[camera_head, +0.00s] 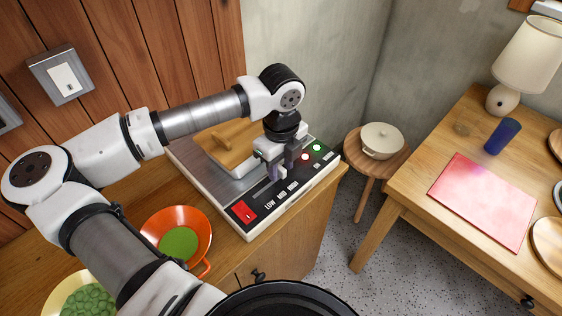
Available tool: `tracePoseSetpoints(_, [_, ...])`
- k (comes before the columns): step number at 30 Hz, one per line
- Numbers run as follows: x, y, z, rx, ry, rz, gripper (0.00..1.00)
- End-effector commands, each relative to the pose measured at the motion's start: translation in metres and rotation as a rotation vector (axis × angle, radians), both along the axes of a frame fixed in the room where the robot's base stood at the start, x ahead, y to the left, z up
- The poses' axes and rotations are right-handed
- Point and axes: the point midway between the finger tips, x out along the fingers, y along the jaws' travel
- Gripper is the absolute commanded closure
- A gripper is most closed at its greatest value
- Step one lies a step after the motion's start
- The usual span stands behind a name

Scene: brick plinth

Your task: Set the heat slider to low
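The cooking appliance (187,166) sits on the wooden counter, with a dark control panel along its front edge. My gripper (280,172) points down over the middle of the panel, close above the label row. The heat slider's knob cannot be made out; my gripper covers that part. Whether the fingers touch anything is unclear.
An orange bowl (163,222) with green contents and a pale bowl (60,290) stand on the counter at left. A round stool with a cream pot (381,140) and a table (425,212) stand at right.

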Motion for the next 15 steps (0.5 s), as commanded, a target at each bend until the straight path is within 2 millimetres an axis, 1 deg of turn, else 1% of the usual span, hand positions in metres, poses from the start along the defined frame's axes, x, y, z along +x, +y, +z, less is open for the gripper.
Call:
tracePoseSetpoints(8, [0.0001, -0.0001, -0.0015, -0.001, -0.001, 0.0, 0.65])
tracePoseSetpoints(15, [0.0001, -0.0001, -0.0013, -0.001, -0.001, 0.0, 0.97])
